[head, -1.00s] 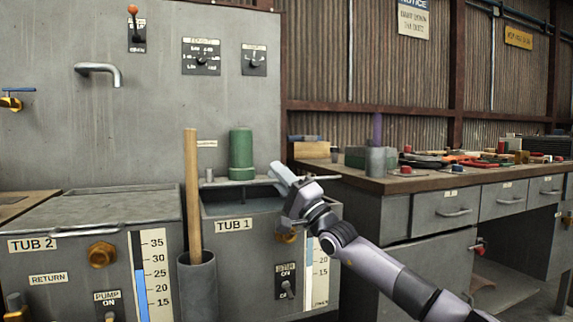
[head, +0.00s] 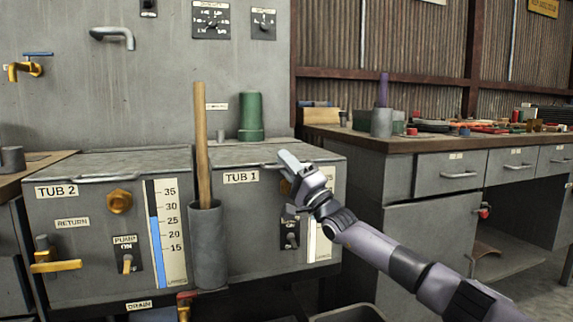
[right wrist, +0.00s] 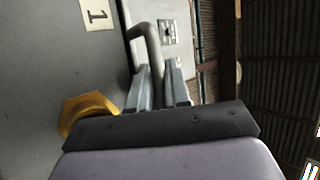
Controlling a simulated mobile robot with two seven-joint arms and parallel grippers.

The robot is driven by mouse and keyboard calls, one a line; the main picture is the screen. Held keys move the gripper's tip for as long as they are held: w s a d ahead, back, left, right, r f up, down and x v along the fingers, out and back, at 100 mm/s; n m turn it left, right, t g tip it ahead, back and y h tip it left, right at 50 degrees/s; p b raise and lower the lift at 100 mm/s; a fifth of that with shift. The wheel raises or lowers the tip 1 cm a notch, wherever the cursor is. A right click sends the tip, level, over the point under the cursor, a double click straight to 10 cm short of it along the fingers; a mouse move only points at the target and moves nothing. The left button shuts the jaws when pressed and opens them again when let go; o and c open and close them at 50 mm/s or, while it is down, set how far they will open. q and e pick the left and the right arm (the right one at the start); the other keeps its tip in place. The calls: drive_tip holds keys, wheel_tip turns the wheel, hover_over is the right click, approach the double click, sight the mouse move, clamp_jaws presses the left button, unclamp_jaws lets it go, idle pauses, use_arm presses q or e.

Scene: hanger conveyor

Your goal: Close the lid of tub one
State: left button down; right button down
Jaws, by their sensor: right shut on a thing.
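Tub one (head: 245,210) is the grey tub labelled TUB 1, right of tub two. Its lid (head: 222,158) lies flat, or nearly flat, over the top; no opening shows. My right gripper (head: 290,161) is at the lid's front edge, shut on the lid handle (head: 271,165). In the right wrist view the grey bar handle (right wrist: 150,40) runs between the two fingers of my right gripper (right wrist: 160,72). A brass hex fitting (right wrist: 88,108) is close beside the gripper there. My left gripper is not in view.
A wooden pole (head: 202,130) stands in a grey tube (head: 207,245) in front, between the tubs. A green cylinder (head: 250,115) stands behind the lid. Tub two (head: 75,200) is at left, with its lid down. A workbench (head: 400,145) with tools is at right.

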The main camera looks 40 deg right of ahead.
drive_tip(key=shift+s+a+r, duration=0.1)
drive_tip(key=shift+s+r, duration=0.05)
drive_tip(key=shift+r, duration=0.15)
drive_tip(key=c, duration=1.4)
unclamp_jaws()
drive_tip(key=shift+o, duration=1.2)
drive_tip(key=shift+s+r, duration=0.15)
drive_tip(key=shift+s, duration=0.05)
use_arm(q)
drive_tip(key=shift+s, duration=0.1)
use_arm(e)
drive_tip(key=shift+f, duration=0.25)
drive_tip(key=shift+s+f, duration=0.15)
drive_tip(key=shift+f, duration=0.05)
use_arm(q)
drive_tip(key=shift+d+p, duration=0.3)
drive_tip(key=shift+p, duration=0.2)
use_arm(e)
drive_tip(key=v, duration=0.6)
drive_tip(key=shift+s, duration=0.2)
